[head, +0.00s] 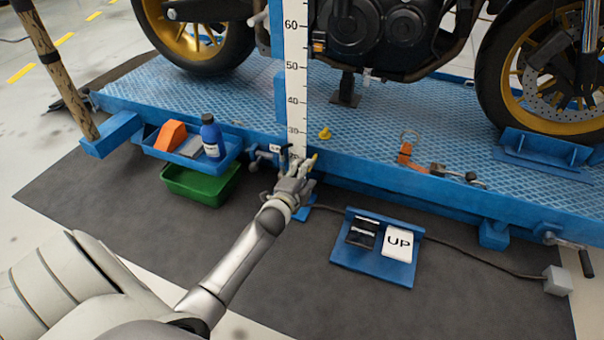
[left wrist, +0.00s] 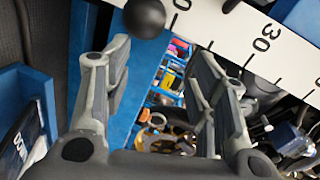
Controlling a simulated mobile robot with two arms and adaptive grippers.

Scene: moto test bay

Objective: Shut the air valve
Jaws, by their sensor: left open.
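My left gripper (head: 300,165) is open at the front edge of the blue lift, by the foot of the white height scale. In the left wrist view its two fingers (left wrist: 160,85) stand apart with nothing held between them. A dark round knob (left wrist: 143,17) shows beyond the left fingertip; I cannot tell whether they touch. In the head view, a blue fitting with dark handles (head: 266,156) sits on the lift edge just left of the gripper. I cannot tell which part is the air valve; the gripper hides some of this area. My right gripper is not in view.
The white scale (head: 297,75) rises by the gripper. A blue tray (head: 228,160) with a bottle and a green bin (head: 190,187) are left. A blue pedal plate (head: 345,256) marked UP lies on the dark mat, its cable running right. A motorcycle (head: 390,35) stands on the lift.

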